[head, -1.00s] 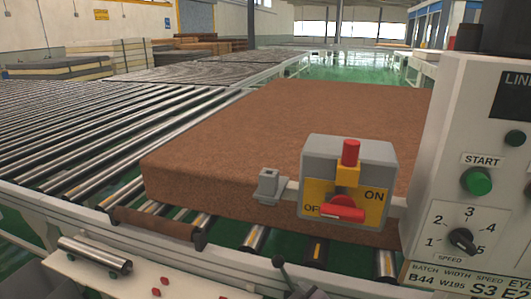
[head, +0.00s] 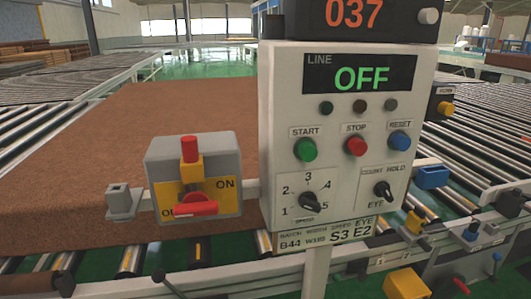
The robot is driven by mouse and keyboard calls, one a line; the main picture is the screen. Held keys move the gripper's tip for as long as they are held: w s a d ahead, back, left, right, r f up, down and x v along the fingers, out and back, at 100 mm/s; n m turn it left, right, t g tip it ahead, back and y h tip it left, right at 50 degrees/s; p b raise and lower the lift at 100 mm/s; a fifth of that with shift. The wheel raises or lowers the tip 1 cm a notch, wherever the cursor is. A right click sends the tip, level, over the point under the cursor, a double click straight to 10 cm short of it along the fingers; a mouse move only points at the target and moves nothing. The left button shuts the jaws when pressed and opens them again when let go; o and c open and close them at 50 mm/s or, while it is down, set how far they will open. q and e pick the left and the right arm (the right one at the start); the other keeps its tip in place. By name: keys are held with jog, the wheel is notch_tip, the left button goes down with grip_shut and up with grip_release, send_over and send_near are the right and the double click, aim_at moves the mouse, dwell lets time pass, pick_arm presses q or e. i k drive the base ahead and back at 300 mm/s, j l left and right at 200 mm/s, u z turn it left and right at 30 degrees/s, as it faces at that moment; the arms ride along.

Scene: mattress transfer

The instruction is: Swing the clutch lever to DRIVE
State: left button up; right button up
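No lever marked clutch and no DRIVE label can be read. A thin dark lever (head: 170,285) with a round knob shows at the bottom left of centre; its base is cut off by the frame. A grey switch box (head: 223,160) carries a red handle (head: 190,208) lying across its yellow ON/OFF plate, with a red knob (head: 189,149) above. Small blue-topped parts (head: 472,231) stand on the conveyor at the lower right; I cannot tell what they are. Neither of my grippers is in view.
A control panel (head: 270,110) stands at centre, its display (head: 360,77) reading OFF, with START, STOP and RESET buttons and two dials. A large brown mattress-like slab (head: 90,150) lies on rollers at left. A yellow box (head: 405,284) is at the bottom right.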

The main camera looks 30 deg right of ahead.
aim_at(497, 257)
jog(key=z, duration=2.65)
jog(key=i+l, duration=0.45)
jog(key=i+l+z, duration=0.15)
jog(key=i+l, duration=0.25)
jog(key=i, duration=1.3)
jog(key=z, duration=0.05)
